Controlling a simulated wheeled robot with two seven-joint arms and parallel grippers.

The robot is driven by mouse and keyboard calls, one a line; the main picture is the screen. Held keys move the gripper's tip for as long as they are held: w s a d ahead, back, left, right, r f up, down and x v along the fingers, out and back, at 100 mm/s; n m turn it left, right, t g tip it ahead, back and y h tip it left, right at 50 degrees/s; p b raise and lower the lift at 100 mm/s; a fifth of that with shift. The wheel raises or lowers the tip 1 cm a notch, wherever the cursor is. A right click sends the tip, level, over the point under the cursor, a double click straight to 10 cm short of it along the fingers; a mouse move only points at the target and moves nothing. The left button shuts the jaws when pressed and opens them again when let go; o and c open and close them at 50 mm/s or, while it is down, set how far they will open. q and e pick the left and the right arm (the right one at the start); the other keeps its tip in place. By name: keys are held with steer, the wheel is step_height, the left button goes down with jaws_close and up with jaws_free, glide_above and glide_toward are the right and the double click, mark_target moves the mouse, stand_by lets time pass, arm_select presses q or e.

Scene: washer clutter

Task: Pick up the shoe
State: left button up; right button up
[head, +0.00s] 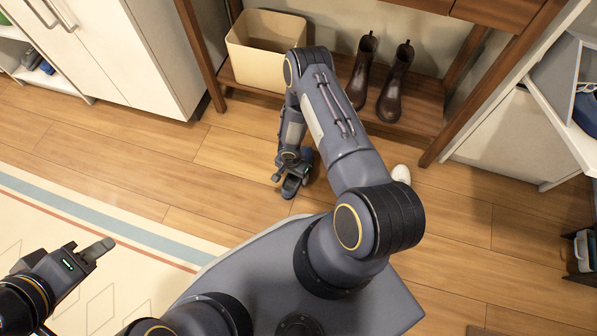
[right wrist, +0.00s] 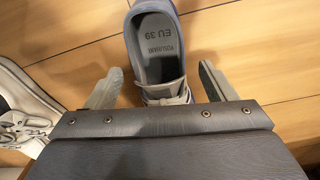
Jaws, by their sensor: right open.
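A grey-blue shoe (right wrist: 165,50) with "EU 39" on its insole lies on the wood floor in the right wrist view. Its laced front lies between the two fingers of my right gripper (right wrist: 162,85), which is open with a gap on both sides of the shoe. The gripper body hides the toe. In the head view my right gripper (head: 288,182) is low over the floor, and the shoe there is mostly hidden by it. My left gripper (head: 92,250) is over the rug at the lower left, apart from the shoe; its finger gap is unclear.
A white shoe (head: 401,174) lies on the floor, partly behind my right arm; a white laced shoe (right wrist: 25,115) shows in the right wrist view. A wooden rack (head: 425,122) holds brown boots (head: 395,85) and a beige bin (head: 262,55). White cabinets (head: 120,50) stand left.

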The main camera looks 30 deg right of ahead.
mark_target(294, 181)
steer(key=f+b, duration=0.1)
steer(key=f, duration=0.2)
steer(key=shift+d, duration=0.2)
steer(key=shift+c, duration=0.3)
steer(key=c, duration=1.1)
steer(key=shift+r, duration=0.1)
